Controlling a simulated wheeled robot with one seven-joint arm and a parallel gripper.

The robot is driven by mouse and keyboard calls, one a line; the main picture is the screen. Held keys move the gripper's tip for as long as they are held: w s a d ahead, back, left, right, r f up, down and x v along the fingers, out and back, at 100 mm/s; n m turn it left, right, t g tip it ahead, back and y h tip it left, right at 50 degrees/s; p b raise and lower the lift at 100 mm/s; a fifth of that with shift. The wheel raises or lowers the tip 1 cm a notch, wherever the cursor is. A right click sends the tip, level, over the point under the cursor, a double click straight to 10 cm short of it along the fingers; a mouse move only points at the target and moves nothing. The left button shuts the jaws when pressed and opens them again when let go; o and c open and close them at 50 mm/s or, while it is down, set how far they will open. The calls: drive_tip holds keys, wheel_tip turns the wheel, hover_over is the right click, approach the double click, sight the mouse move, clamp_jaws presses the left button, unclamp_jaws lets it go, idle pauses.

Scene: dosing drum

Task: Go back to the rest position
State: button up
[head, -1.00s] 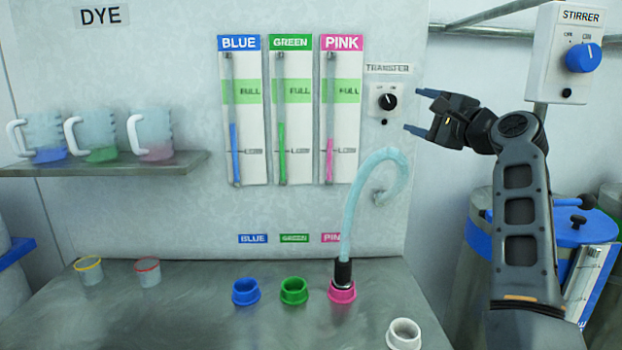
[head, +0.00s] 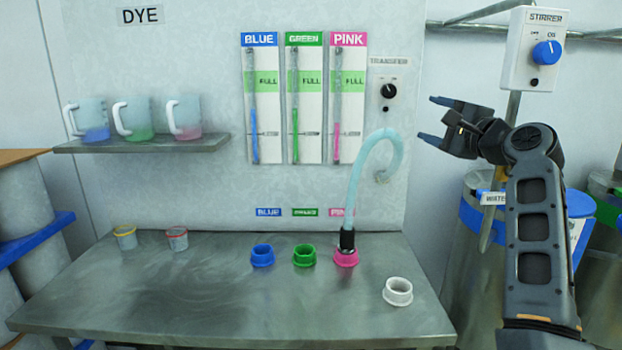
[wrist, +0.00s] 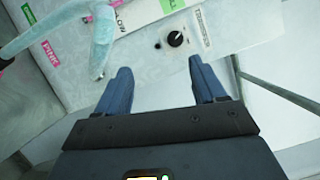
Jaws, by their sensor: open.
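My gripper (head: 432,118) is open and empty, held in the air to the right of the dye panel, with its fingers pointing left. In the wrist view its two blue fingers (wrist: 160,80) are spread apart with nothing between them. The transfer knob (head: 389,91) is on the panel just left of the fingertips; it also shows beyond them in the wrist view (wrist: 175,38). The fingers are apart from the knob. The pale hose (head: 358,180) curves down from the panel, and its black end stands in the pink socket (head: 346,258).
Jugs stand on the shelf (head: 150,145). The stirrer box (head: 532,50) is above right of my gripper. A blue-rimmed drum (head: 470,217) stands behind my arm.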

drive_tip(key=s+d+f+n+h, duration=0.15)
drive_tip(key=s+f, duration=0.25)
drive_tip(key=f, duration=0.6)
drive_tip(key=s+d+f+h, duration=0.15)
drive_tip(key=s+f, duration=0.35)
drive_tip(key=f, duration=0.5)
drive_tip(key=s+f+n+g+h, duration=0.2)
drive_tip(key=s+f+n+h, duration=0.15)
drive_tip(key=s+f, duration=1.4)
drive_tip(key=s+a+f+n, duration=0.1)
drive_tip(key=s+n, duration=0.2)
drive_tip(key=s, duration=0.8)
drive_tip(key=s+a+n, duration=0.2)
drive_tip(key=s, duration=0.9)
drive_tip(key=s+a+r+n, duration=0.2)
drive_tip(key=s+r+n, duration=0.1)
drive_tip(key=s, duration=0.6)
drive_tip(key=s+a+r+n, duration=0.2)
drive_tip(key=s+r+n, duration=0.1)
drive_tip(key=s+r, duration=0.3)
drive_tip(key=s, duration=0.2)
drive_tip(key=shift+s+g, duration=0.4)
